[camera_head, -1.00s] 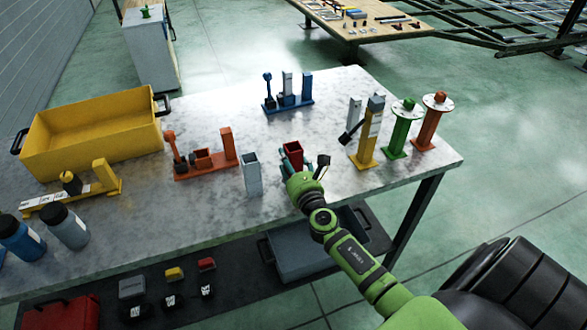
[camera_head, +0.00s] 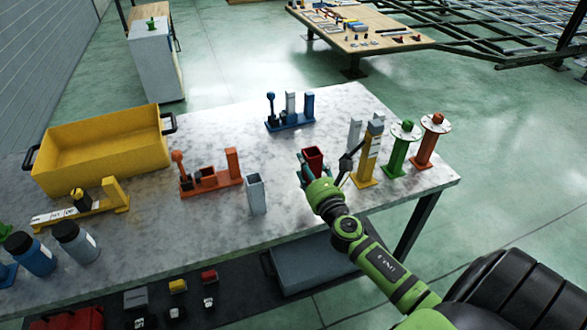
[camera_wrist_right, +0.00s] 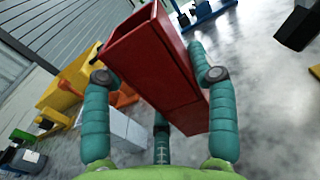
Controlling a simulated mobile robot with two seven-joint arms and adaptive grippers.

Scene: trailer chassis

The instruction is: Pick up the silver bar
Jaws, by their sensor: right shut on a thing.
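A silver bar (camera_head: 256,194), an upright square hollow tube, stands on the table left of my right gripper. In the right wrist view a pale bar (camera_wrist_right: 128,130) shows at lower left, partly behind a finger. Another silver bar (camera_head: 355,133) stands upright behind the yellow stand. My right gripper (camera_head: 314,172) is shut on a red square tube (camera_head: 313,158), not on a silver bar. In the right wrist view the red tube (camera_wrist_right: 165,65) sits tilted between the teal fingers. The left gripper is not in view.
The grey table (camera_head: 150,240) also holds a yellow bin (camera_head: 100,185), an orange fixture (camera_head: 212,185), a blue fixture (camera_head: 290,122), a yellow stand (camera_head: 367,165), and green (camera_head: 403,150) and orange (camera_head: 430,143) posts. Bare tabletop lies around the silver bar.

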